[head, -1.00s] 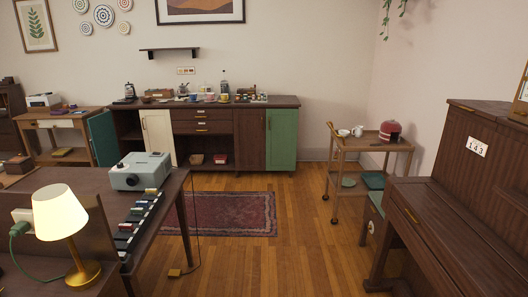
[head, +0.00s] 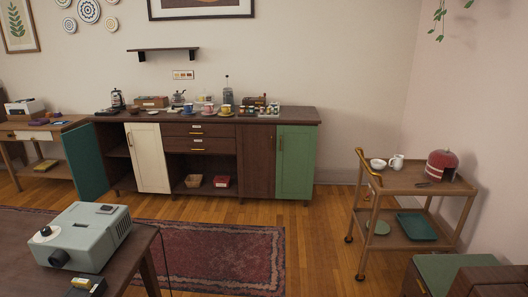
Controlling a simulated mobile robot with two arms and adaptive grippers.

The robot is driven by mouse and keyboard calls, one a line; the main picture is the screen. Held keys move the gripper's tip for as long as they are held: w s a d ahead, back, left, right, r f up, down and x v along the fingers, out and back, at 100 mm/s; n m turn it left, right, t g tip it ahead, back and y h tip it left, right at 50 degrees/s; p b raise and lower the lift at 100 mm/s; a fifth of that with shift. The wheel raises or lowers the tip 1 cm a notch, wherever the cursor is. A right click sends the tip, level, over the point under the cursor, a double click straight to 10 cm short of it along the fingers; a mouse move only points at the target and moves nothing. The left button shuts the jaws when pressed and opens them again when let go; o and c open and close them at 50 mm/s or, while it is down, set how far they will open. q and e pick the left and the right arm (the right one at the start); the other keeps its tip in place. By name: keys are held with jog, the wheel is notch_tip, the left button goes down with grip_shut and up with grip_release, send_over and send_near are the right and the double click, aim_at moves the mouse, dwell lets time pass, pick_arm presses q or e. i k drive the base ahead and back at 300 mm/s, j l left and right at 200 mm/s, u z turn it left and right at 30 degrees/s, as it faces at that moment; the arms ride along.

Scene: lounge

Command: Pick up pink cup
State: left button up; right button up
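Several small cups stand on top of the dark wooden sideboard (head: 290,115) against the back wall. The one that looks pink (head: 207,107) is in the middle, between a blue cup (head: 188,109) and a yellow cup (head: 225,109). It is small and far off, so its exact shade and handle are hard to tell. Neither of my grippers is in the head view.
A projector (head: 85,237) sits on a dark table at the front left. A rug (head: 220,255) lies before the sideboard. A wooden trolley (head: 410,183) stands at the right. The sideboard's dark green left door (head: 85,160) stands open. Bare floor lies between rug and trolley.

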aim_at(209, 108)
jog(key=i+l+u, duration=0.1)
jog(key=i, duration=1.8)
